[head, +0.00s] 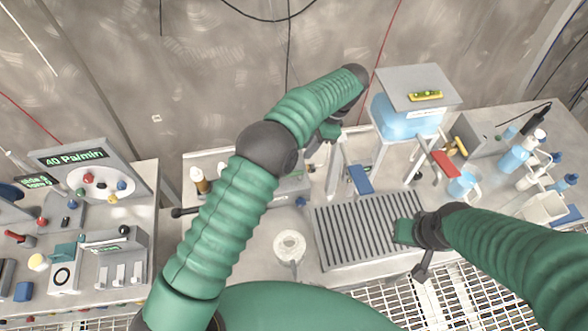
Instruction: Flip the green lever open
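I cannot pick out a green lever for certain; my green arm covers part of the bench. A blue lever (360,179) and a red lever (445,164) show below the water tank (408,120). My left arm reaches across the middle, and its gripper (321,141) hangs beside the tank stand's left side, above and left of the blue lever. Its fingers are small and partly hidden, so its opening is unclear. My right gripper (418,248) is low over the right end of the slotted drain tray (350,250), and its fingers are hard to make out.
Bottles (520,150) and a beaker (462,184) stand at the right. A white ring-shaped item (290,246) lies left of the tray. A control panel (88,180) with coloured knobs and a display is on the left bench. A gap separates the benches.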

